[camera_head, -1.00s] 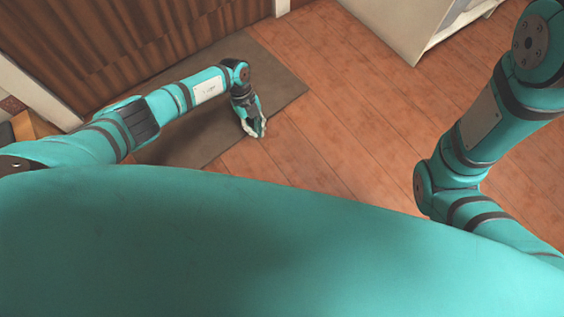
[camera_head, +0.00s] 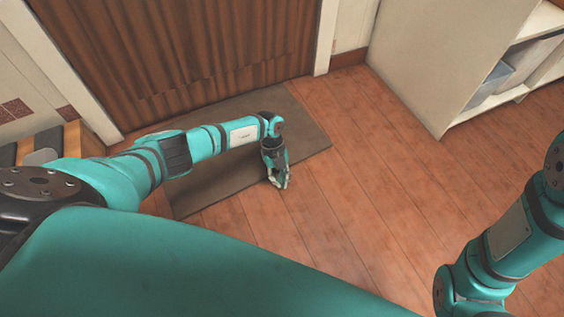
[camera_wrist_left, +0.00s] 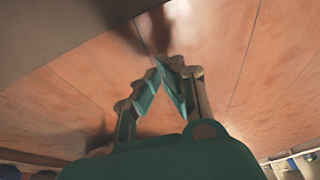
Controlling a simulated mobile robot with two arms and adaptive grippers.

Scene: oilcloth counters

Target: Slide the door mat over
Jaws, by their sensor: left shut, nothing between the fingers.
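The door mat (camera_head: 300,105) is a flat grey-brown rectangle on the wooden floor in front of a brown door. My left arm reaches across it in the head view and hides part of it. My left gripper (camera_head: 279,184) points down by the mat's near edge, with its fingertips shut and empty. In the left wrist view the fingertips (camera_wrist_left: 168,62) meet over bare floorboards, and the mat (camera_wrist_left: 50,30) shows as a grey area at the upper left. I cannot tell whether the fingers touch the floor or the mat. My right gripper is out of the picture.
The brown door (camera_head: 190,45) stands behind the mat in a white frame. A pale cabinet (camera_head: 435,60) with open shelves holding a bin (camera_head: 490,88) is at the upper right. A striped item (camera_head: 72,138) stands at the left. The floor (camera_head: 365,150) right of the mat is clear.

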